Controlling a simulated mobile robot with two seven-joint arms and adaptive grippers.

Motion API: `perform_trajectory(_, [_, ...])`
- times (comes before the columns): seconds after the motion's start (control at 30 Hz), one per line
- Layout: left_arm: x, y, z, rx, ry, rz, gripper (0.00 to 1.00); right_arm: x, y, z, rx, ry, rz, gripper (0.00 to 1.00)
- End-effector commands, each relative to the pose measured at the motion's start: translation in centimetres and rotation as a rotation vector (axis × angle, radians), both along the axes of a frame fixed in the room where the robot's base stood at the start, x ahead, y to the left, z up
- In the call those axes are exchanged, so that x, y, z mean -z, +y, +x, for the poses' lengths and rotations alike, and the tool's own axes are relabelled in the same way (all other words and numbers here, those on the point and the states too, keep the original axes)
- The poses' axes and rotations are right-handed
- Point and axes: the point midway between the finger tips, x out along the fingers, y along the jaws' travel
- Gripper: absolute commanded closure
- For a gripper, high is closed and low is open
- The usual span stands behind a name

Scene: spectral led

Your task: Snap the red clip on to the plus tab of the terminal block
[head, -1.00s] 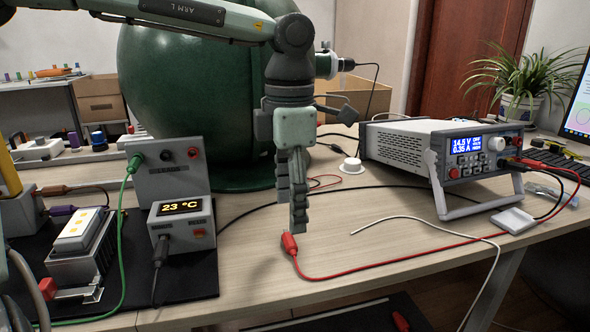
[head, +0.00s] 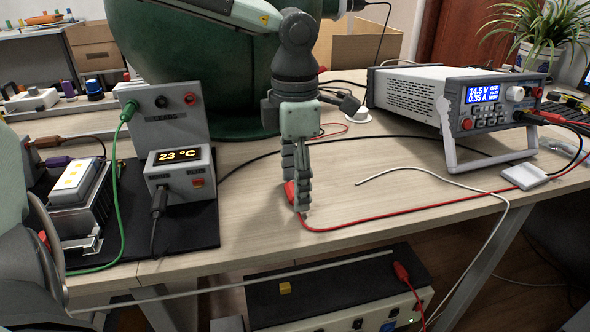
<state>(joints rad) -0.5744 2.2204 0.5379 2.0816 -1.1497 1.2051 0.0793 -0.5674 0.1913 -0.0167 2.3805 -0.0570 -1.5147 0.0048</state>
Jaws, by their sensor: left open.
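The red clip (head: 289,194) is at the end of a red lead lying on the table. My left gripper (head: 301,205) points straight down over the clip and partly hides it. Its jaws are open, with the fingertips close to the table; I cannot tell whether they touch the clip. I cannot make out a terminal block with a marked plus tab; a finned block with a white, yellow-marked top (head: 78,183) stands at the left on a black mat. My right gripper is not in view; a large grey-green arm part of mine fills the lower left.
A power supply (head: 440,100) reading 14.5 V stands at the right back. A box with a 23 °C display (head: 180,170) and a lead panel (head: 165,115) stand at the left. A white cable (head: 440,174) curves over the right. Below the table edge is a unit with another red plug (head: 401,272).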

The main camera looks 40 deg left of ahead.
Motion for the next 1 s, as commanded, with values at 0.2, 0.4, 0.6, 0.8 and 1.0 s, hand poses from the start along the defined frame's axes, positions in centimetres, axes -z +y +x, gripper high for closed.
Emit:
perform_trajectory(0.2, [0.00,0.00,0.00,0.000,0.000,0.000,0.39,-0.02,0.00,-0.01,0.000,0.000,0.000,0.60])
perform_trajectory(0.4, [-0.01,-0.01,-0.01,0.000,0.000,0.000,0.64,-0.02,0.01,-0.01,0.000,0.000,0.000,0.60])
perform_trajectory(0.6, [-0.01,-0.01,-0.01,0.000,0.000,0.000,0.61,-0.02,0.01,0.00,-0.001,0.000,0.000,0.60])
perform_trajectory(0.8, [-0.03,-0.01,-0.01,0.000,0.000,0.000,0.79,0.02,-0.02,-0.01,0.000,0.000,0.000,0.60])
perform_trajectory(1.0, [-0.54,-0.01,0.02,0.000,-0.001,0.001,0.79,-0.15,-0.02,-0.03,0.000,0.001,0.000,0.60])
